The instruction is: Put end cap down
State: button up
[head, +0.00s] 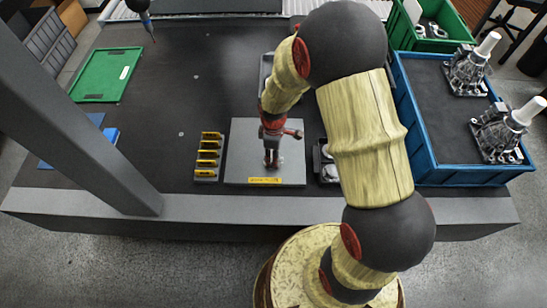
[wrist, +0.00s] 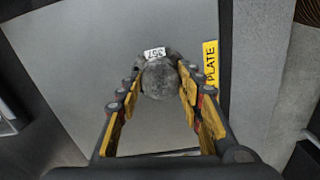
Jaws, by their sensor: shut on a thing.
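The end cap (wrist: 160,80) is a round, rough grey piece with a small white "357" label at its edge in the wrist view. My gripper (head: 271,150) is shut on it, one yellow-padded finger on each side. In the head view the gripper points down over the grey plate (head: 242,152), which has a yellow label on its front edge. In the wrist view the plate (wrist: 90,50) fills the background, and the end cap is near its labelled edge. I cannot tell whether the end cap touches the plate. In the head view the fingers mostly hide it.
A rack of yellow blocks (head: 208,157) stands left of the plate, and a dark tray with grey parts (head: 327,162) stands right. A blue crate (head: 455,175) with metal assemblies is at the right. A green tray (head: 106,75) lies at the left. The dark table middle (head: 180,100) is clear.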

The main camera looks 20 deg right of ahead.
jog(key=shift+f, duration=0.25)
jog(key=shift+f, duration=0.15)
jog(key=o, duration=1.3)
